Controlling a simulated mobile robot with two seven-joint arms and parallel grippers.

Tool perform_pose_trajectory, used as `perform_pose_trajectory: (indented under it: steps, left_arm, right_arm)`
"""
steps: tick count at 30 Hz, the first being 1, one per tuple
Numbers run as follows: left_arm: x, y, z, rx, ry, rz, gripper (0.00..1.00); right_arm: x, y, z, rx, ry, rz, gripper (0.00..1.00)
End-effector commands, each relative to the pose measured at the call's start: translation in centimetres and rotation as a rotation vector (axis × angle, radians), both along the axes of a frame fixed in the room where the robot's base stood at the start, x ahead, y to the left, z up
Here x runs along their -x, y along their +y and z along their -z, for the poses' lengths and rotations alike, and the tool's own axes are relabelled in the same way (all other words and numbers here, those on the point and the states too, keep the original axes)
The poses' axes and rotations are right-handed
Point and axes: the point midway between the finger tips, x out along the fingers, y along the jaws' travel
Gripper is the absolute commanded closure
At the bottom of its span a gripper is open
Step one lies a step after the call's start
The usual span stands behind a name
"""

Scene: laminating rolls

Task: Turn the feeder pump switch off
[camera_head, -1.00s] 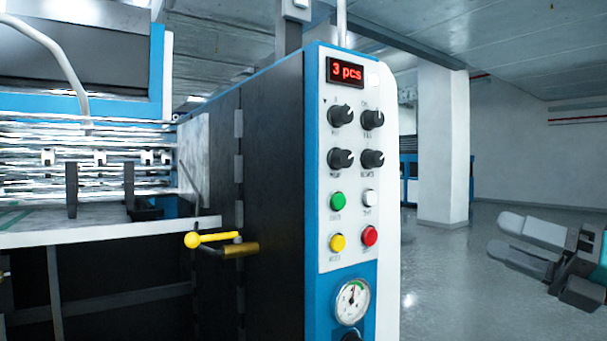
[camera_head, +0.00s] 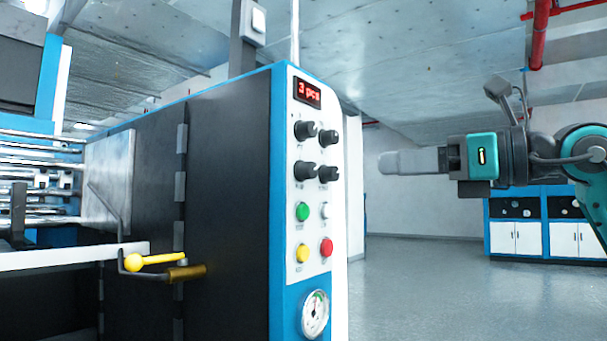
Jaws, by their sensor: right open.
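The white control panel (camera_head: 310,255) is on the front of the blue and black machine. It carries black rotary knobs in two rows: upper left (camera_head: 305,131), upper right (camera_head: 326,137), lower left (camera_head: 304,171) and lower right (camera_head: 327,174). Their labels are too small to read, so I cannot tell which is the feeder pump switch. A grey box with a white rocker (camera_head: 258,18) stands above the machine. My right gripper (camera_head: 386,163) is open and empty, right of the panel at knob height, pointing left and apart from it. My left gripper is not in view.
Below the knobs are green (camera_head: 302,212), white, yellow (camera_head: 302,253) and red (camera_head: 326,247) buttons and a gauge (camera_head: 315,315). A red display (camera_head: 308,92) is above. A yellow-knobbed lever (camera_head: 150,261) sticks out at left. The floor at right is clear.

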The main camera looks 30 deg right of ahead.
Motion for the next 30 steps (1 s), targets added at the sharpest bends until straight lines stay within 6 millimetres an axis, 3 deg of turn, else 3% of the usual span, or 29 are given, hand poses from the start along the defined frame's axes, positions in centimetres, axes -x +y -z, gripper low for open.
perform_pose_trajectory:
  steps: [18,24,30]
  left_arm:
    - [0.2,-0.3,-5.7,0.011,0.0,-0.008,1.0]
    - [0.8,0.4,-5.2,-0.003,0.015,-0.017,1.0]
    - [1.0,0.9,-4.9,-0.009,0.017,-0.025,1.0]
  right_arm:
    - [-8.4,4.1,-0.5,-0.005,-0.002,-0.007,0.44]
    - [-10.6,5.2,-0.3,-0.005,-0.001,-0.005,0.44]
    - [-11.4,5.5,0.0,-0.002,0.0,-0.004,0.44]
